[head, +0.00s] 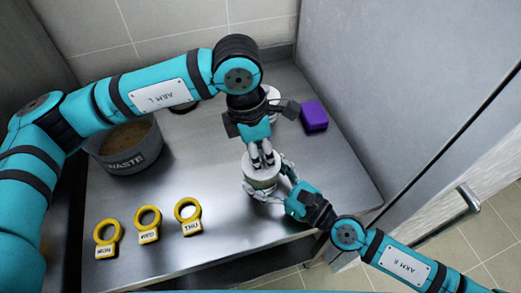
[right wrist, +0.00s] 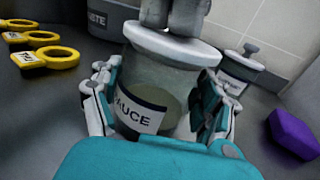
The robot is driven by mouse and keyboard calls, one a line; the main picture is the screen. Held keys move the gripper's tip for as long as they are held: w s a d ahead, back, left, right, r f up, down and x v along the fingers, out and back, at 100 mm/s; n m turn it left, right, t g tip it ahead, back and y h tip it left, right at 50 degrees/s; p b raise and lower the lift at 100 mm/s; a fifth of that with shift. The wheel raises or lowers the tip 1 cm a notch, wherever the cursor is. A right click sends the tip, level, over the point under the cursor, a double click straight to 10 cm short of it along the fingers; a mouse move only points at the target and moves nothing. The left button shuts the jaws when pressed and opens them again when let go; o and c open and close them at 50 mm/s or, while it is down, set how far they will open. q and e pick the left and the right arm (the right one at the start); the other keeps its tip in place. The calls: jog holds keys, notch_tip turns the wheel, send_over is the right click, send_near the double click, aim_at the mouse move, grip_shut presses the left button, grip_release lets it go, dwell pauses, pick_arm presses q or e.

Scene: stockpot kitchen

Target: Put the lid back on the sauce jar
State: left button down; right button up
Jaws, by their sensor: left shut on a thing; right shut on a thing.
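The sauce jar (right wrist: 142,105) stands upright, clear-walled with a label reading "SAUCE" and some contents low inside. My right gripper (right wrist: 158,108) is shut around its body, one finger on each side; in the head view the right gripper (head: 270,185) reaches the jar from the right. The white lid (right wrist: 178,46) is at the jar's mouth, roughly level. I cannot tell whether it is fully seated. My left gripper (head: 263,160) points down from above, shut on the lid's top; its fingertips (right wrist: 175,18) hide the part they hold.
A grey waste bin (head: 128,147) stands at the left. Yellow ring tags (head: 148,222) lie along the front left. A purple block (head: 314,117) is at the back right. A second lidded jar (right wrist: 238,70) stands behind the sauce jar. The counter's middle left is clear.

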pick_arm(q)
jog(key=shift+f, duration=0.65)
jog(key=c, duration=1)
grip_release()
jog(key=shift+c, duration=0.2)
notch_tip(320, 180, up, 12)
jog(key=a, duration=0.2)
jog(key=shift+w, duration=0.15)
pick_arm(e)
jog(key=o, duration=1.7)
pick_arm(q)
jog(key=shift+f, duration=0.1)
pick_arm(e)
jog(key=v, duration=1.2)
